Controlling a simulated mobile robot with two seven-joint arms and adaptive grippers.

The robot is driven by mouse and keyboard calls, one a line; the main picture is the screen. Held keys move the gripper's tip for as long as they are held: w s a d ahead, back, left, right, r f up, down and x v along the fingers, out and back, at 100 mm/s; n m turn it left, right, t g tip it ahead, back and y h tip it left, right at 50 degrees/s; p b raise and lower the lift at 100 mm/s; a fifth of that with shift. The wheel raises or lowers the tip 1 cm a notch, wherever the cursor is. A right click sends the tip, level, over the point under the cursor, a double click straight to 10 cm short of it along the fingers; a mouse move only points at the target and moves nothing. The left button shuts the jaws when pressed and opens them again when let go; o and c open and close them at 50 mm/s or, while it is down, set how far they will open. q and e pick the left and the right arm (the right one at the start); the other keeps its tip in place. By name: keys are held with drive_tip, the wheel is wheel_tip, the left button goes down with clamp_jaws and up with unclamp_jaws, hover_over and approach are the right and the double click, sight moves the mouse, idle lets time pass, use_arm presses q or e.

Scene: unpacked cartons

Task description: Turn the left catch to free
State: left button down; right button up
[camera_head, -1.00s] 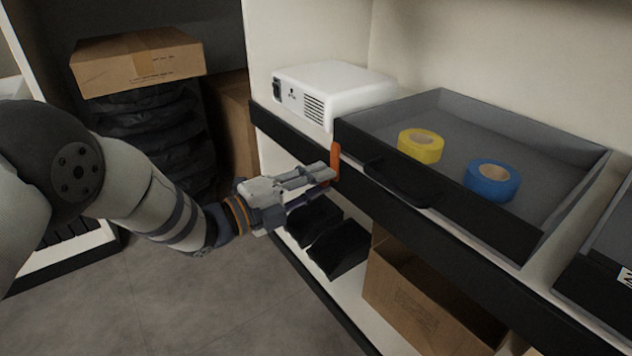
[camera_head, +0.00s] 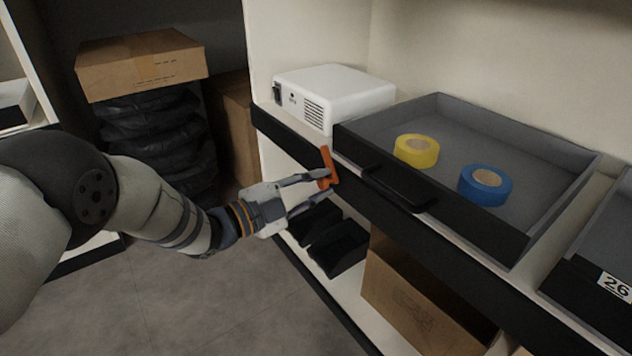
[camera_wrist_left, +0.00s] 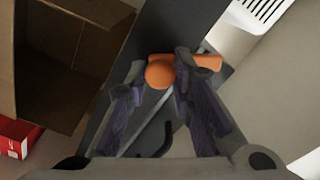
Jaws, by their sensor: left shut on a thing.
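The orange left catch (camera_head: 326,164) sits on the black shelf edge at the left corner of the grey drawer tray (camera_head: 512,239). It leans with its top to the left in the head view. My left gripper (camera_head: 328,184) is at the catch, one finger on each side of it. In the left wrist view the catch's round orange end (camera_wrist_left: 160,73) lies between the fingertips, and its bar reaches to the right. The left gripper is shut on the catch. The fingers partly cover the catch in the head view. My right gripper is not in view.
The tray holds a yellow tape roll (camera_head: 416,151) and a blue tape roll (camera_head: 485,186) and has a black handle (camera_head: 398,190). A white projector-like box (camera_head: 345,92) stands left of it. Black bins (camera_head: 338,248) and an open carton (camera_head: 415,310) are below.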

use_arm(q)
drive_tip(key=n, duration=0.5)
drive_tip(key=shift+r+n+p, duration=0.1)
drive_tip(key=shift+n+p, duration=0.2)
drive_tip(key=n, duration=0.5)
drive_tip(key=shift+n, duration=0.7)
drive_tip(key=c, duration=1.4)
unclamp_jaws()
drive_tip(key=shift+o, duration=0.2)
drive_tip(key=v, duration=1.2)
